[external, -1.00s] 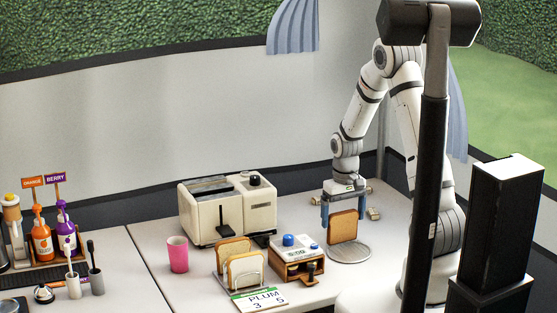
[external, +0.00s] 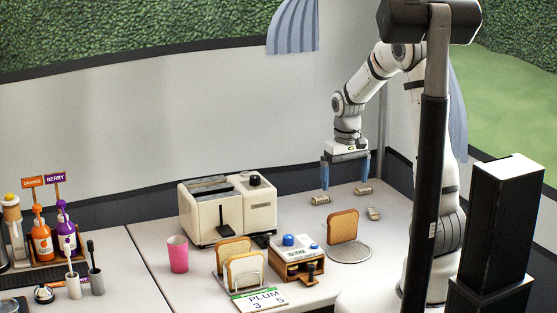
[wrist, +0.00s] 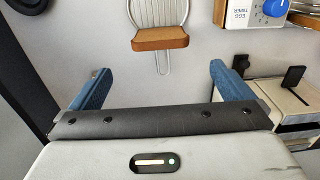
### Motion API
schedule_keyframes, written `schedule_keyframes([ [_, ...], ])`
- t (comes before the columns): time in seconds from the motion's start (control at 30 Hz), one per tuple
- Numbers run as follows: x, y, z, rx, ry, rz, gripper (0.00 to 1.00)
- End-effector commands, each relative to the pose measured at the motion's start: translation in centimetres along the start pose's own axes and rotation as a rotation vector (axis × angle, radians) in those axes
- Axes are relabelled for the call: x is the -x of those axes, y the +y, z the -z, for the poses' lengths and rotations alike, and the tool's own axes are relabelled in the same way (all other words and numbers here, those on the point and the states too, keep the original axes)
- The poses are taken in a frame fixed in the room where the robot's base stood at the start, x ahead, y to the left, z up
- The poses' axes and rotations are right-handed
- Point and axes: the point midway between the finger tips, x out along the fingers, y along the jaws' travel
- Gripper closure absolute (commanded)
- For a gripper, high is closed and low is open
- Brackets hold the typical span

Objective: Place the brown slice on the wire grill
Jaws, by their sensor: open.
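The brown slice (external: 342,226) stands upright on the round wire grill (external: 352,254), with its lower edge toward the grill's back left part. In the wrist view the slice (wrist: 160,39) is seen from above, over one end of the grill (wrist: 155,10). My gripper (external: 346,181) is open and empty, raised above and behind the slice and apart from it. Its blue fingers also show wide apart in the wrist view (wrist: 161,80).
The timer box (external: 298,259) stands just left of the grill. A toast rack (external: 240,266) with slices, a pink cup (external: 177,254) and a cream toaster (external: 227,211) are farther left. Small beige pieces (external: 374,213) lie behind the grill.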

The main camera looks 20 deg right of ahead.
Motion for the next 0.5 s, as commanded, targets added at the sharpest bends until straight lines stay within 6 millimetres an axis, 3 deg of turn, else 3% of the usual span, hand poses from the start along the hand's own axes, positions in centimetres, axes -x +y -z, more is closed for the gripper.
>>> schedule_keyframes([
  [0.17, 1.7, -0.1, -0.6, 0.0, 0.009, 0.0, 0.0],
  [0.27, 3.4, -0.2, -2.4, 0.001, 0.034, -0.001, 0.0],
  [0.5, 8.1, -0.6, -10.3, 0.002, 0.13, -0.002, 0.0],
])
